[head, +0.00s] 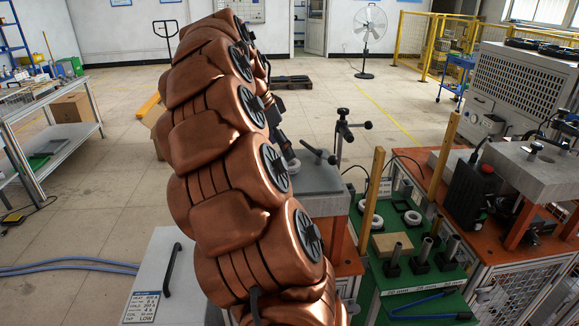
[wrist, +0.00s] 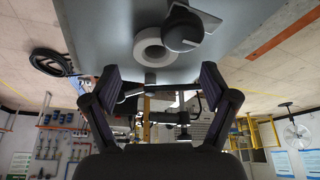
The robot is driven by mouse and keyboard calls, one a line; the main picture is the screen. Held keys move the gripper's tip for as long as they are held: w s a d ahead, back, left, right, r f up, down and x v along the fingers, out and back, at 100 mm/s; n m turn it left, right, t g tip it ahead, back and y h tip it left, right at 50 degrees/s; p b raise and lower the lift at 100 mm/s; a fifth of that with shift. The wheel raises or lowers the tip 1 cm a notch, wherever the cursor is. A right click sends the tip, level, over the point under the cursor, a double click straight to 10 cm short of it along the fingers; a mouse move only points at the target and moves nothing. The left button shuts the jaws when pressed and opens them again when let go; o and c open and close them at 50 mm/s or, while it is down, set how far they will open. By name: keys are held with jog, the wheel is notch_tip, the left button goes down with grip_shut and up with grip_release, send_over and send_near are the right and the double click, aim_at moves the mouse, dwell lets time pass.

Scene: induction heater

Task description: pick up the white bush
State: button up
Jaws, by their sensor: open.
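In the wrist view, a white ring-shaped bush (wrist: 154,51) sits on a grey surface (wrist: 100,25), beside a grey metal knob-like part (wrist: 187,32). My gripper (wrist: 160,87) is open and empty, its two dark pads spread wide. The bush appears between and beyond the pads, apart from both. In the head view my copper-coloured arm covers the middle, and I cannot make out the gripper clearly. Other white rings (head: 374,222) (head: 412,217) lie on a green-topped bench (head: 418,283) right of the arm.
A grey block (head: 318,203) with dark clamp handles stands right of my arm. Upright wooden posts (head: 371,200) and metal cylinders (head: 396,254) rise from the green bench. A large grey machine (head: 522,85) stands at the right. Open floor (head: 110,165) lies at left.

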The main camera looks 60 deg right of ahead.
aim_at(289, 168)
jog(key=shift+s+d+f+p, duration=0.2)
jog(key=shift+s+f+p, duration=0.15)
jog(key=shift+f, duration=0.25)
jog(key=shift+s+d+f+p, duration=0.2)
jog(key=shift+s+f+p, duration=0.1)
jog(key=shift+f, duration=0.25)
jog(key=shift+x, duration=1.05)
jog(key=shift+w, duration=0.1)
jog(key=c, duration=1.4)
